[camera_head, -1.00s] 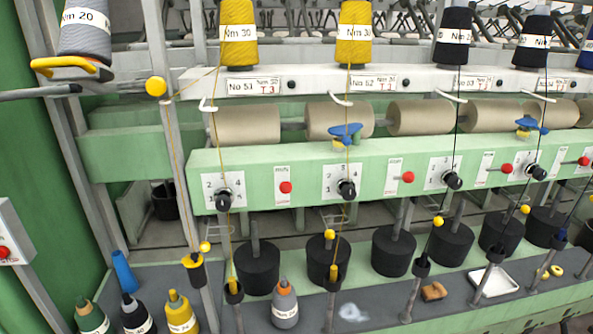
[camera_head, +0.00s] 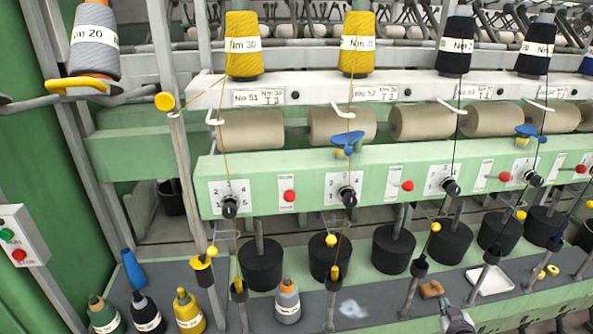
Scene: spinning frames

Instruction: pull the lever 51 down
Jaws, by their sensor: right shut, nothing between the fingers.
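The label "No 51" (camera_head: 258,97) is on the white rail at the left end of the machine. Below it on the green beam are a numbered plate with a black-knobbed lever (camera_head: 230,206) and a plate with a red knob (camera_head: 289,195). A white hook (camera_head: 213,116) hangs from the rail above. I cannot tell which part is lever 51. My right gripper (camera_head: 446,305) shows at the bottom edge, right of centre, well apart from these parts. It is shut and empty. My left gripper is not in view.
A yellow bobbin (camera_head: 242,45) stands above the No 51 label, with its thread running down past the beam. Black weights (camera_head: 261,266) and small cones (camera_head: 287,303) stand on the grey shelf below. Upright rods rise along its front. A switch box (camera_head: 20,236) is at left.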

